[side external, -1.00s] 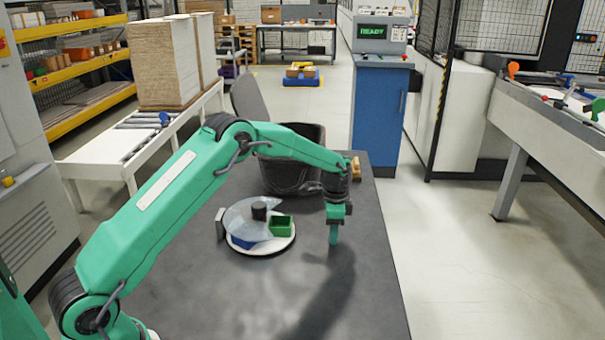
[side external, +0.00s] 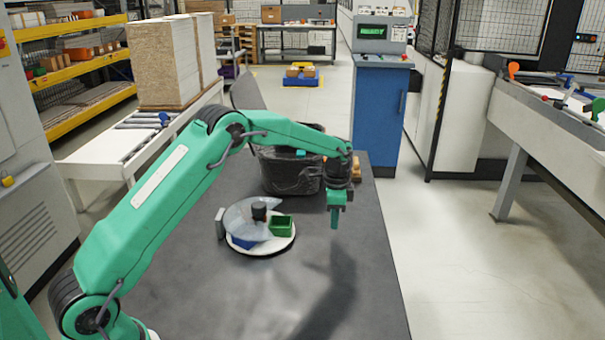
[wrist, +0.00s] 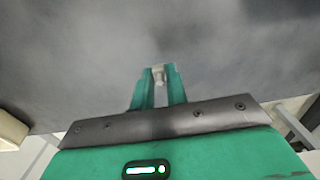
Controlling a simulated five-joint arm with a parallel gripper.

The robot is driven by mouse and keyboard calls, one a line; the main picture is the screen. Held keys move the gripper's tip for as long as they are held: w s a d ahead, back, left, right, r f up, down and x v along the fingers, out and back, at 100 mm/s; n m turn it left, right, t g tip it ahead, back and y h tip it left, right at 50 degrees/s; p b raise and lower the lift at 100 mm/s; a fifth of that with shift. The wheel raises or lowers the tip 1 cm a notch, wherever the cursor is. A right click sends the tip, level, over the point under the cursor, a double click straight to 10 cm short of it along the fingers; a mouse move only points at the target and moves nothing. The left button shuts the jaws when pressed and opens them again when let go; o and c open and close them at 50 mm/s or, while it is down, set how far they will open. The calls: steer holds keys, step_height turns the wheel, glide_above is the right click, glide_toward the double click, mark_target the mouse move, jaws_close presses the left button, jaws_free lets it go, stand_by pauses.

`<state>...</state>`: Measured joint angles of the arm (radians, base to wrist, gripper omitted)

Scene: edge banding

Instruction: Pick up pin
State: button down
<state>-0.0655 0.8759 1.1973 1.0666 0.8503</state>
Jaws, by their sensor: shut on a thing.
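The pin (wrist: 159,73) is a small pale grey piece between my fingertips in the wrist view. My gripper (wrist: 160,78) is shut on it, with a green finger on either side. In the side external view my gripper (side external: 334,222) points down above the dark table (side external: 190,300), to the right of the round tray. The pin cannot be made out in that view.
A round white tray (side external: 272,249) with a green bin (side external: 282,226), a blue bin (side external: 243,242) and a clear cover with a black knob stands mid-table. A black-lined bin (side external: 285,175) is behind it. The front right of the table is clear.

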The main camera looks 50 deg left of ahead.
steer(key=s+d+r, duration=0.5)
steer(key=d+r, duration=0.1)
steer(key=d, duration=0.4)
steer(key=shift+s+d+r, duration=0.2)
steer(key=shift+r, duration=0.2)
steer(key=shift+a, duration=0.1)
